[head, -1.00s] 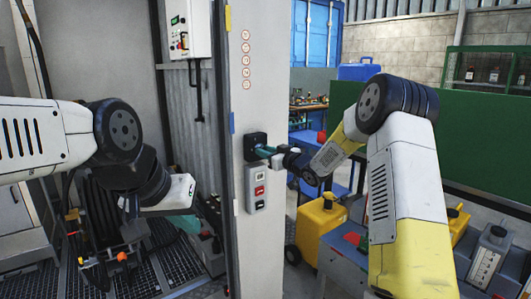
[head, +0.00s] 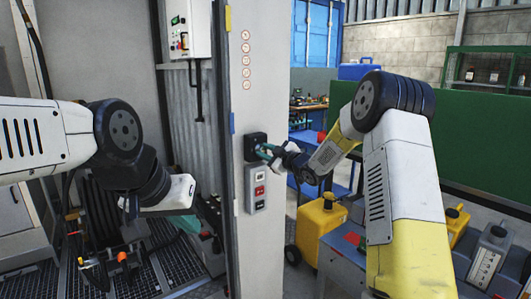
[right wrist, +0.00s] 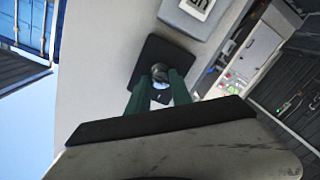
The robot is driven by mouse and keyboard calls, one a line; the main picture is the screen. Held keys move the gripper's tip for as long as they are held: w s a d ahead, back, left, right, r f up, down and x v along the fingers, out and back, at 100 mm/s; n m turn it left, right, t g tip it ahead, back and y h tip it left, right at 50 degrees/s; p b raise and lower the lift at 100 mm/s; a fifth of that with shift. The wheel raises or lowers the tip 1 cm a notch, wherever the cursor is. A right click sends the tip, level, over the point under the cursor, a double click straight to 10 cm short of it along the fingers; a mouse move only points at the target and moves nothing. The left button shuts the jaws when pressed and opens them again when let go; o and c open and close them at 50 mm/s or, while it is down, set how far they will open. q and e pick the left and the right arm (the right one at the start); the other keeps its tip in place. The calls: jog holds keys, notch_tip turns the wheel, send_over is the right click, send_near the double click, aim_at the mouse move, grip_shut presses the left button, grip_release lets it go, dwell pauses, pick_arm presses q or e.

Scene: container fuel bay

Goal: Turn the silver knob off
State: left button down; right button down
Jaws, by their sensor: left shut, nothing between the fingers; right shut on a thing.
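The silver knob (right wrist: 160,72) sits on a dark square plate on a pale pillar. In the right wrist view it lies between the two green fingertips of my right gripper (right wrist: 161,82), which is shut on it. In the head view the dark plate (head: 254,143) shows on the pillar, and my right gripper (head: 266,151) reaches it from the right. The fingers hide the knob there. My left gripper (head: 188,223) is shut and empty, low at the left of the pillar.
A grey button box (head: 256,190) is fixed on the pillar (head: 258,255) just below the plate. A white control box (head: 187,30) hangs at the upper left. Yellow fuel containers (head: 322,222) stand at the right. A green panel (head: 465,135) lies behind my right arm.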

jog(key=shift+f, duration=0.1)
jog(key=c, duration=1.1)
grip_release()
jog(key=shift+c, duration=0.2)
jog(key=shift+s, duration=0.1)
jog(key=v, duration=0.7)
jog(key=shift+s+d, duration=0.25)
